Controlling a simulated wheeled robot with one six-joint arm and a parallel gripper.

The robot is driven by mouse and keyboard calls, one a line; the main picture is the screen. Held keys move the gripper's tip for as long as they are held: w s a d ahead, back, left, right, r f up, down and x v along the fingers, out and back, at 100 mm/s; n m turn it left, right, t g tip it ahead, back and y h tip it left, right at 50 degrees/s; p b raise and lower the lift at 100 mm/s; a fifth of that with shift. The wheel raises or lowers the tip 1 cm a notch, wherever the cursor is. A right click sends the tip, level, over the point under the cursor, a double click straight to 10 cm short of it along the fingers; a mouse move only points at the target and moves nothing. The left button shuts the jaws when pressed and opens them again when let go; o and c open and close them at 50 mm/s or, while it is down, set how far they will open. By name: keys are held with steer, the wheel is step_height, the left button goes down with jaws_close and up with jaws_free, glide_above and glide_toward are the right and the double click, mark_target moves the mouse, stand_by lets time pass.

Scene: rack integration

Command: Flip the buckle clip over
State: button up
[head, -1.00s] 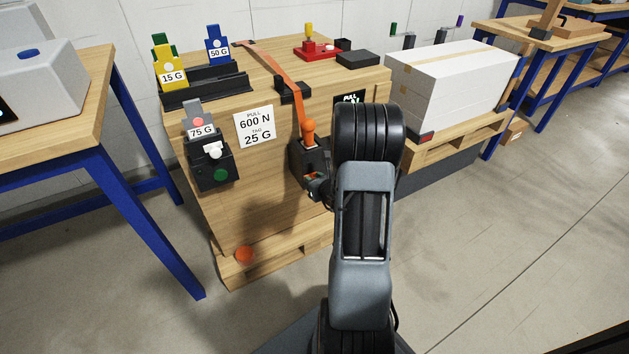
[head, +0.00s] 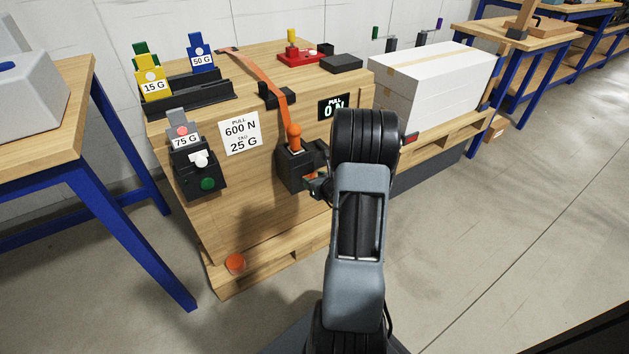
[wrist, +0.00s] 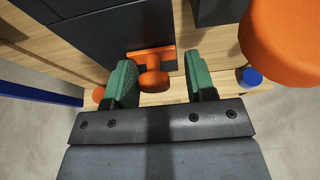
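The black buckle housing (head: 296,172) is on the front of the wooden crate, with an orange handle (head: 294,138) upright on top and an orange strap (head: 262,70) running over the crate to it. In the wrist view an orange T-shaped piece (wrist: 152,54), seemingly the clip, has a bar and a round knob. My gripper (wrist: 160,76) is open, its green fingers on either side of the knob with gaps on both sides. In the head view my gripper (head: 318,187) is beside the lower right of the housing, partly hidden by my arm.
The crate (head: 250,190) stands on a pallet and carries a sign (head: 240,133) and a black holder (head: 200,178) with a 75 G tag. A large orange knob (wrist: 285,38) is close at the wrist view's upper right. Open floor (head: 500,250) lies to the right.

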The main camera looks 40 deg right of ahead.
steer(key=shift+a, duration=0.15)
steer(key=p+v, duration=0.3)
steer(key=v, duration=1)
steer(key=shift+s+p, duration=0.3)
steer(key=shift+s, duration=0.1)
steer(key=shift+r, duration=0.15)
steer(key=w+a+r+n+g+y+p, duration=0.1)
steer(key=a+r+n+g+y+p, duration=0.75)
steer(key=a+r+n+p, duration=1)
steer(key=s+a+r+n+h+p, duration=0.2)
steer(key=r+n, duration=0.4)
steer(key=r, duration=0.1)
steer(key=s+a+r+n+g+h+p, duration=0.1)
steer(key=a+r+n+h+p, duration=0.1)
steer(key=r+n, duration=0.5)
steer(key=s+a+r+n+h+p, duration=0.2)
steer(key=a+r+n+p, duration=0.1)
steer(key=r+n, duration=0.3)
steer(key=shift+s+a+r+h+p, duration=0.25)
steer(key=shift+s+r+h+p, duration=0.1)
steer(key=shift+r+p, duration=0.5)
